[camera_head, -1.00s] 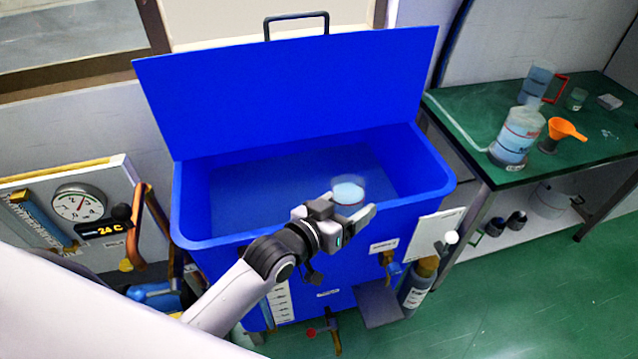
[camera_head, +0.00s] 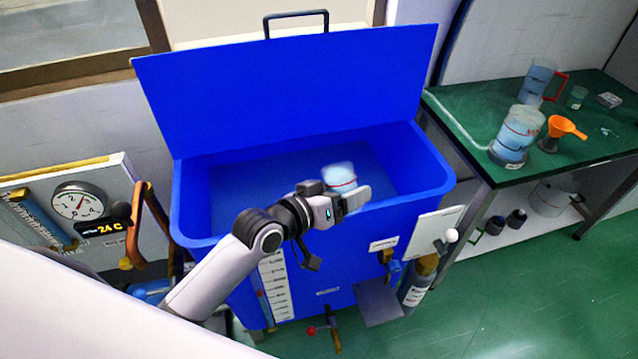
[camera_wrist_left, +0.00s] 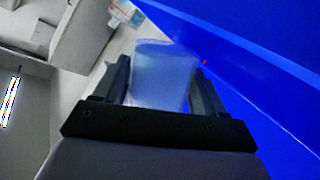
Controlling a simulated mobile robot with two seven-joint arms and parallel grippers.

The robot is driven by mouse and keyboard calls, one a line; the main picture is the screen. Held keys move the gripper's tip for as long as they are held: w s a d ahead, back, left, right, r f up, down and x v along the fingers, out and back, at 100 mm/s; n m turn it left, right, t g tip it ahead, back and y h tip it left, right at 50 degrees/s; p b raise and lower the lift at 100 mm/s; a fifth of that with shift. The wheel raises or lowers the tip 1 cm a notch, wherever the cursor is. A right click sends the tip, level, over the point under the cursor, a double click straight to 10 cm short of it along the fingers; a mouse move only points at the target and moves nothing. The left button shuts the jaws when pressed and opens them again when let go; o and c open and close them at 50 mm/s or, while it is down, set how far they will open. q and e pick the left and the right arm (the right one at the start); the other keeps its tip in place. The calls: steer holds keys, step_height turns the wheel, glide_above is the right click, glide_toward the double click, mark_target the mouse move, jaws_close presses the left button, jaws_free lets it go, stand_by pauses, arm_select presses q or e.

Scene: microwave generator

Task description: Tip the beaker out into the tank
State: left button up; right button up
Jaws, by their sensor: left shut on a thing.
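The tank (camera_head: 210,200) is a large blue box with its lid (camera_head: 290,95) raised and leaning back. The beaker is tilted, over the tank's opening. In the left wrist view the beaker (camera_wrist_left: 163,75) sits between both fingers, with the blue of the tank to its right. I cannot tell whether liquid is flowing out. My right gripper is not in view.
A gauge panel (camera_head: 75,203) stands at the left. Valves and a grey bottle (camera_head: 415,288) are at the tank's front.

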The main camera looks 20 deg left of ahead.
arm_select(q)
steer(key=shift+w+a+f+n+g+b, duration=0.25)
steer(key=shift+w+a+n+g+b, duration=0.1)
steer(key=shift+n+b, duration=0.3)
stand_by(0.4)
steer(key=shift+r+n+g+h, duration=0.25)
steer(key=shift+r+n+h, duration=0.15)
steer(key=shift+r+n, duration=0.05)
stand_by(0.7)
steer(key=shift+f+n+g+b, duration=0.3)
steer(key=shift+n+b, duration=0.15)
steer(key=shift+n, duration=0.25)
stand_by(0.7)
steer(key=shift+r+n+h, duration=0.45)
steer(key=shift+n+h, duration=0.05)
steer(key=shift+n, duration=0.1)
stand_by(0.7)
steer(key=shift+a+f+n+g+h+b, duration=0.1)
steer(key=shift+f+n+g+h+b, duration=0.2)
steer(key=shift+n+g+h+b, duration=0.25)
stand_by(0.9)
steer(key=shift+a+r+p, duration=0.1)
steer(key=shift+p, duration=0.25)
steer(key=shift+w+a+r+n+g+p, duration=0.25)
steer(key=shift+w+a+r+n+p, duration=0.25)
steer(key=shift+n+p, duration=0.3)
stand_by(0.5)
